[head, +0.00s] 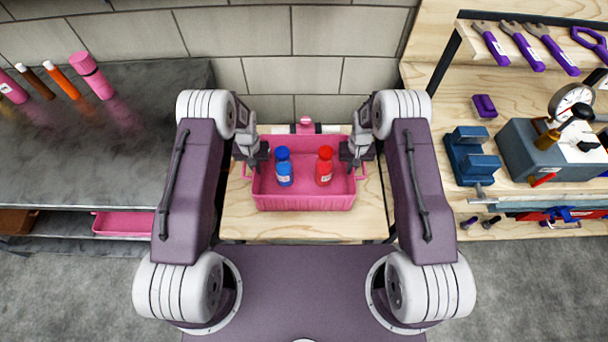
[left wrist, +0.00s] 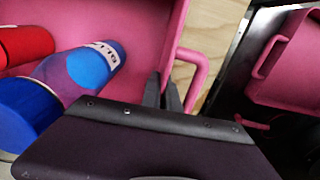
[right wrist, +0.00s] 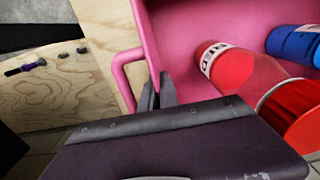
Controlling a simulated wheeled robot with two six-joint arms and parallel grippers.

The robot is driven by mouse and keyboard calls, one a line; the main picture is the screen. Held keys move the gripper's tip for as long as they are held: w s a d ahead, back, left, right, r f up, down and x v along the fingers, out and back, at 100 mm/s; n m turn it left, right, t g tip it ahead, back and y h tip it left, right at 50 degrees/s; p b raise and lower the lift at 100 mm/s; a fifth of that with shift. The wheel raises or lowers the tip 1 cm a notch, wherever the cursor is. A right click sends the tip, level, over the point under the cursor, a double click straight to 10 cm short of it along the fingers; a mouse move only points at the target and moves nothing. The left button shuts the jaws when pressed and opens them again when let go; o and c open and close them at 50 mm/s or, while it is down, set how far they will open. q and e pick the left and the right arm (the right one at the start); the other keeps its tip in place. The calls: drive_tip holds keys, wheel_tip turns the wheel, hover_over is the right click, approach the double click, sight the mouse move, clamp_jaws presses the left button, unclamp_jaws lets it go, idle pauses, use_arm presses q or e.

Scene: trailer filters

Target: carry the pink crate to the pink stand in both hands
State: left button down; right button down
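The pink crate (head: 305,201) is over a light wooden surface between my arms, with a blue bottle (head: 284,170) and a red bottle (head: 324,168) inside. My left gripper (head: 262,156) is at its left wall, fingers closed on either side of the rim beside the handle (left wrist: 197,75). My right gripper (head: 348,156) is at its right wall in the same way, beside the other handle (right wrist: 122,72). I cannot tell whether the crate rests on the wood or is slightly raised. No pink stand is clearly in view.
A grey bench (head: 130,150) at left carries several coloured cylinders, with another pink crate (head: 122,223) on its lower shelf. A wooden workbench (head: 440,85) at right holds tools and a blue vise (head: 471,158). A block wall (head: 235,35) closes the back.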

drive_tip(key=shift+r, duration=0.1)
